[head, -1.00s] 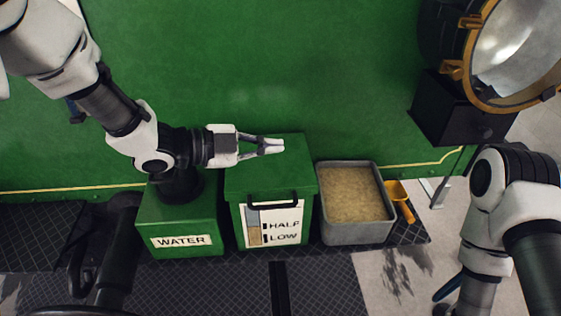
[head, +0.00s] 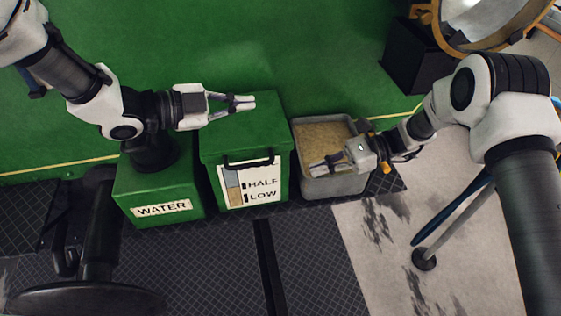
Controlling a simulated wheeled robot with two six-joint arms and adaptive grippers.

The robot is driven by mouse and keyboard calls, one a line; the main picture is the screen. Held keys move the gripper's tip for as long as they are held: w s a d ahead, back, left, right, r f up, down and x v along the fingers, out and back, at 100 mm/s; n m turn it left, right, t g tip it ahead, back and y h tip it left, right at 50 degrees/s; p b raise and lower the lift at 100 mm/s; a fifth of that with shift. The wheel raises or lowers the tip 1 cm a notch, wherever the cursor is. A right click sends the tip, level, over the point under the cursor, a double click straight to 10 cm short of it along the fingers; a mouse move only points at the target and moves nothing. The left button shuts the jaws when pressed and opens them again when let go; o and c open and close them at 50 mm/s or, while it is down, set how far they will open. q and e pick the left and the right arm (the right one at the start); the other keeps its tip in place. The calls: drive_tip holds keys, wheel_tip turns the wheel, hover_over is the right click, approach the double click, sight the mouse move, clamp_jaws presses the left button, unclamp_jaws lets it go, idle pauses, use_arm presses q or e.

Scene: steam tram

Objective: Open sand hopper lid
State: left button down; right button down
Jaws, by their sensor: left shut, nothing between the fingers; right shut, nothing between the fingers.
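The sand hopper is a green box with a flat green lid (head: 225,138), which lies closed on top. A black handle (head: 248,162) sits at the lid's front edge. The front carries a level window (head: 232,188) and a white plate marked HALF and LOW (head: 262,183). My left gripper (head: 250,102) is shut and empty, over the back part of the lid, pointing right. My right gripper (head: 314,169) is shut and empty over the sand tray, pointing left towards the hopper, to the right of the handle and apart from it.
A grey tray of sand (head: 335,187) stands right of the hopper, with a yellow scoop (head: 386,167) behind my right gripper. A green box marked WATER (head: 160,208) stands on the left. The green wall (head: 300,50) is behind, a large lamp (head: 480,20) at upper right.

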drive_tip(key=shift+n, duration=0.3)
drive_tip(key=x, duration=0.3)
drive_tip(key=r+x, duration=0.1)
drive_tip(key=x, duration=0.2)
drive_tip(key=w+x, duration=0.1)
drive_tip(key=x, duration=0.2)
drive_tip(key=shift+s+a+r, duration=0.15)
drive_tip(key=shift+a+r, duration=0.15)
drive_tip(key=shift+a, duration=0.4)
drive_tip(key=r, duration=0.2)
drive_tip(key=shift+d+r, duration=0.2)
drive_tip(key=shift+r, duration=0.2)
drive_tip(key=shift+d+r, duration=0.15)
drive_tip(key=shift+r, duration=0.25)
